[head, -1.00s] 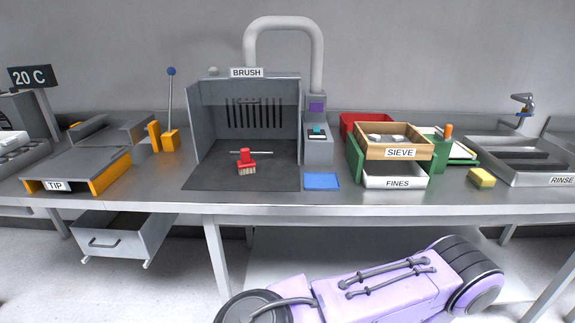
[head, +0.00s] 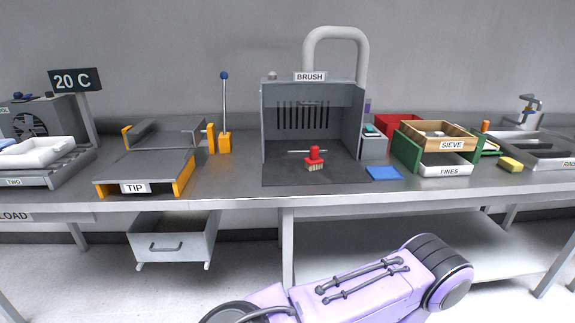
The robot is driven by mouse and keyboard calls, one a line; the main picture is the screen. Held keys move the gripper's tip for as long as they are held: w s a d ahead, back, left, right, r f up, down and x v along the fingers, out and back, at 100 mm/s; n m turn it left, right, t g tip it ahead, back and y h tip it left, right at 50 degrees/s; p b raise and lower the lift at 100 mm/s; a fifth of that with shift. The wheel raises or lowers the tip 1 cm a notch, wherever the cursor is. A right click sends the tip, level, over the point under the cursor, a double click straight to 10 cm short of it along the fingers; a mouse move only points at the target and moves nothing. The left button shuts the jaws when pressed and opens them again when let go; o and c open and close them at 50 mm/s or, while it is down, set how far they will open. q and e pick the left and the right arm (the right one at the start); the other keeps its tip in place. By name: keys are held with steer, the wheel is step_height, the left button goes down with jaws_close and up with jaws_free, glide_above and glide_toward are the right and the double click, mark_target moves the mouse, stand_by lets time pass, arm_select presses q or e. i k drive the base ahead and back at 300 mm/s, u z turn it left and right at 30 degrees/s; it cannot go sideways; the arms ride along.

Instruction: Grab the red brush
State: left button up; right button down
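The red brush (head: 314,158) stands on a dark mat (head: 285,174) inside the open grey booth marked BRUSH (head: 310,76). Its red handle is up and its pale bristles point down. A thin light rod lies or runs just behind it; I cannot tell if they touch. Neither of my grippers is in the head view.
A blue pad (head: 384,173) lies right of the mat. The SIEVE box (head: 445,133) and yellow sponge (head: 511,165) stand further right. The TIP unit (head: 148,172) and blue-knobbed lever (head: 224,108) are left.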

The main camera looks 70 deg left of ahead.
mark_target(314, 163)
steer(key=u, duration=0.1)
steer(key=k, duration=0.05)
steer(key=u, duration=1.25)
